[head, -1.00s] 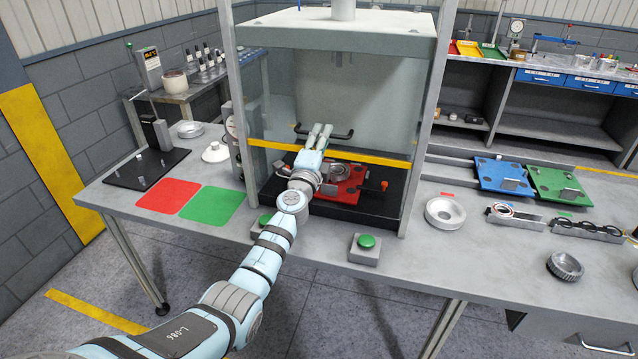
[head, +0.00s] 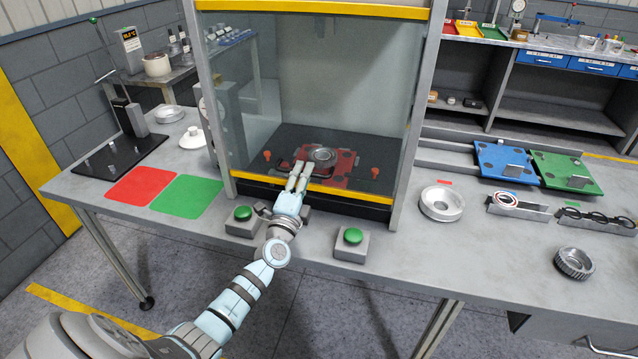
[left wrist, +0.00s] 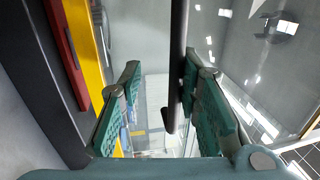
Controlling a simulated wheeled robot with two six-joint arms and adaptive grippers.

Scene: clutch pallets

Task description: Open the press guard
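The press guard is a clear panel (head: 345,75) with a yellow lower bar (head: 345,192). The lower bar is just above the press's black base, and another yellow bar (head: 312,12) crosses the top. The red pallet (head: 343,163) lies inside, behind the panel. My left gripper (head: 300,170) is at the lower bar. In the left wrist view my left gripper (left wrist: 158,70) has its fingers apart. A dark handle (left wrist: 178,60) runs between them, nearer the right finger. The yellow bar also shows there (left wrist: 84,40). My right gripper is out of view.
Two green buttons (head: 243,213) (head: 353,236) stand in front of the press. Red and green mats (head: 187,196) lie left of it. A metal ring (head: 442,203) and blue and green pallets (head: 570,173) lie to the right. Grey posts flank the guard.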

